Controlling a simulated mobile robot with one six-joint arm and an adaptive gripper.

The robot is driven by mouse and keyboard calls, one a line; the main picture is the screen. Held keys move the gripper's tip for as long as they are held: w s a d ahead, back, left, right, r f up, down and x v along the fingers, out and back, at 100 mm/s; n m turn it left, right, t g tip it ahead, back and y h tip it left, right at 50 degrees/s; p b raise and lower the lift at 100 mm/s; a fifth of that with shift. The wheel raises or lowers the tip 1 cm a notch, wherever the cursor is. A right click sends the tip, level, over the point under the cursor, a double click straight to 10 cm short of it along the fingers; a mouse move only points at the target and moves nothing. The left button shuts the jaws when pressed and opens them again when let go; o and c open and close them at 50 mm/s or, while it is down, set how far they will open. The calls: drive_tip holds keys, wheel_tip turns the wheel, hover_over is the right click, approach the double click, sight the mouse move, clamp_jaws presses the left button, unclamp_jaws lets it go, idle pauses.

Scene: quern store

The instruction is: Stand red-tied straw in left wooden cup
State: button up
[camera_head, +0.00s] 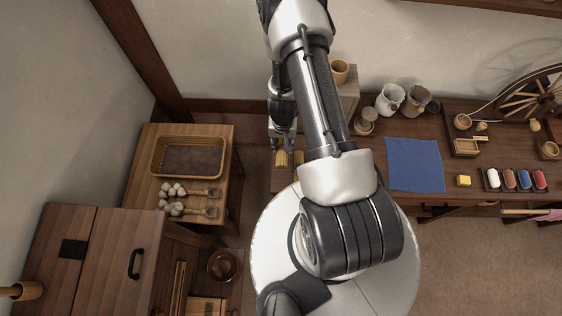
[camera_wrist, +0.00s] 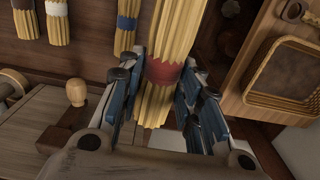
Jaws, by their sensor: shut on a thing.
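The red-tied straw (camera_wrist: 163,73) is a yellow bundle with a broad red band, seen in the wrist view. My gripper (camera_wrist: 160,88) is shut on it around the band, with straw sticking out above and below. In the head view my gripper (camera_head: 283,146) is left of my arm, with short yellow straw ends below it; the red band is not visible there. A wooden cup (camera_head: 340,70) stands on a pale block by the wall. Smaller wooden cups (camera_head: 462,121) and (camera_head: 550,150) are on the right table. I cannot tell which is the task's left cup.
A low table with a tray (camera_head: 188,157) stands left. Jars, a blue cloth (camera_head: 415,165) and a spinning wheel occupy the right table.

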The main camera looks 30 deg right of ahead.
wheel_tip(320, 180, down, 17)
drive_tip(key=b, duration=1.5)
drive_tip(key=shift+b, duration=0.3)
drive_tip(key=shift+f, duration=0.1)
drive_tip(key=o, duration=1.1)
